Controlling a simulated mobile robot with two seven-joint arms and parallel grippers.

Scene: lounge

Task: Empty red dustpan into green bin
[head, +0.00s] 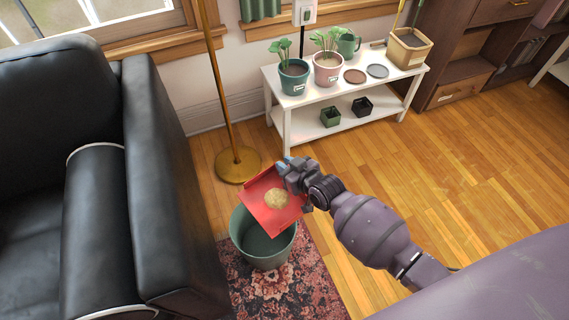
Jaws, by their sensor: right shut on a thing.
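The red dustpan (262,217) is held above the far right part of the green bin (262,257). A small tan heap (277,199) lies on the dustpan. My right gripper (288,172) is shut on the dustpan at its far right side. The bin stands upright on the patterned rug, and the part of its inside that shows looks empty. The dustpan hides part of the bin's rim. My left gripper is not in view.
A black armchair (165,190) stands close on the left of the bin. A brass lamp pole (222,90) rises behind it. A white bench (285,112) with potted plants stands at the back. The wooden floor on the right is clear.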

